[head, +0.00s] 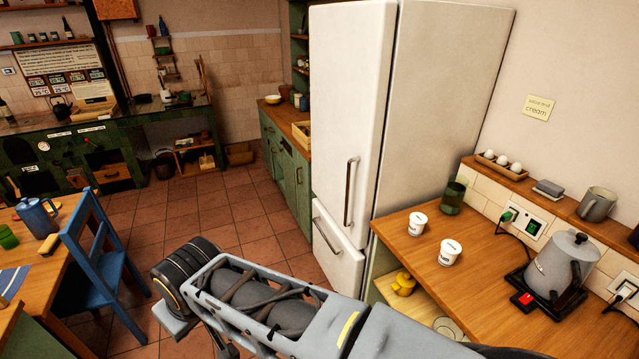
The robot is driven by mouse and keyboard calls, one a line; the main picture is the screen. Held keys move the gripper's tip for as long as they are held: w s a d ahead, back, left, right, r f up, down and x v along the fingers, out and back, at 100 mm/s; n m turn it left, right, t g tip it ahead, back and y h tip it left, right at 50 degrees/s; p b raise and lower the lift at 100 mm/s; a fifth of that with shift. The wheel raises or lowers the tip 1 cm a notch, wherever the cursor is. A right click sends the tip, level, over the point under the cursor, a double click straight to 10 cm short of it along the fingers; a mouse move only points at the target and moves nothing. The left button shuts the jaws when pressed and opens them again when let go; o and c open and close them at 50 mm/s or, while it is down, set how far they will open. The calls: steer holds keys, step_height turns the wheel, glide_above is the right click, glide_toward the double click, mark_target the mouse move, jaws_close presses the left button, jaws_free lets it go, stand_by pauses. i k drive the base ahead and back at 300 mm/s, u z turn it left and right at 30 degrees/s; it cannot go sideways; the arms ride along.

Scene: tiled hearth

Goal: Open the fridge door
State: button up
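The tall cream fridge (440,110) stands against the right wall. Its upper door (347,90) faces left and looks closed, with a dark vertical bar handle (350,192) near the door's lower right edge. Below it is a smaller closed lower door (335,250) with its own slanted dark handle (326,228). My arm reaches from the bottom right toward the lower middle, in front of and below the fridge. Its dark ringed wrist is at the left end, apart from the handles. The gripper fingers are not clearly visible; only part of the arm's end shows.
A wooden counter (490,222) with two white cups and a kettle (561,265) stands right of the fridge. A blue chair (98,255) and table (40,275) are at left. Green cabinets (285,165) stand beyond the fridge. Tiled floor (225,215) is open between.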

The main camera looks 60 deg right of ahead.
mark_target(351, 43)
steer(key=z, duration=0.25)
steer(key=i, duration=0.8)
steer(key=z, duration=1)
steer(key=i, duration=0.4)
steer(key=z, duration=0.35)
